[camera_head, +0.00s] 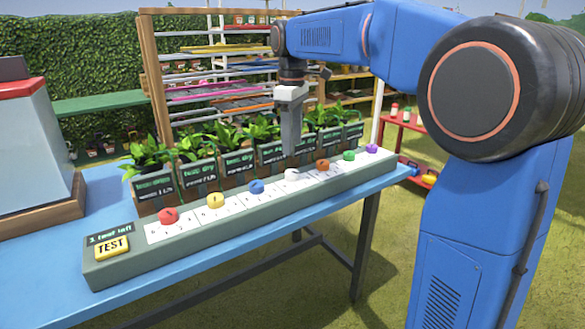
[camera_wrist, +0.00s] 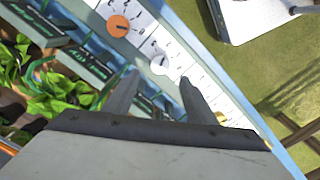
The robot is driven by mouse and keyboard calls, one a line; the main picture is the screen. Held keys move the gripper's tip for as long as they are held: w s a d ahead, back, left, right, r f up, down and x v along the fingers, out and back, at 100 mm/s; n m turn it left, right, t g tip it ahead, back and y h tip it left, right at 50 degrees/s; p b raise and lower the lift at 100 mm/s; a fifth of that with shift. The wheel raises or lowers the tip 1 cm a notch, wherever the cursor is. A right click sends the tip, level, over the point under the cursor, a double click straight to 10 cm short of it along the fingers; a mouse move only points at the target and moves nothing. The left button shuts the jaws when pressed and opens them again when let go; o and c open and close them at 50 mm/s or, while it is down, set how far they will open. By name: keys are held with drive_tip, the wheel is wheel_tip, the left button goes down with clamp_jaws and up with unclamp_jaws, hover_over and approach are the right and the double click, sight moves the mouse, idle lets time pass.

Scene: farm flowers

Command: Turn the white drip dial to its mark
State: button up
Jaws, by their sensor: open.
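The white drip dial (camera_head: 292,174) sits in the row of coloured dials on the long grey-green panel (camera_head: 130,267). In the wrist view the white dial (camera_wrist: 158,66) shows just ahead of the gap between my fingertips, with dark marks on the white label around it. I cannot read which mark its pointer faces. My gripper (camera_head: 290,152) points down above the white dial in the head view. In the wrist view my gripper (camera_wrist: 160,78) has its fingers apart, with nothing held between them.
An orange dial (camera_head: 322,165) and a blue dial (camera_head: 256,187) flank the white one. Potted plants (camera_head: 197,170) with dark signs stand close behind the panel. A yellow TEST button (camera_head: 112,245) is at the left end. The blue table (camera_head: 225,247) has a clear front strip.

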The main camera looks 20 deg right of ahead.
sight(292, 171)
wheel_tip(292, 171, down, 9)
idle(0.4)
drive_tip(key=c, duration=1)
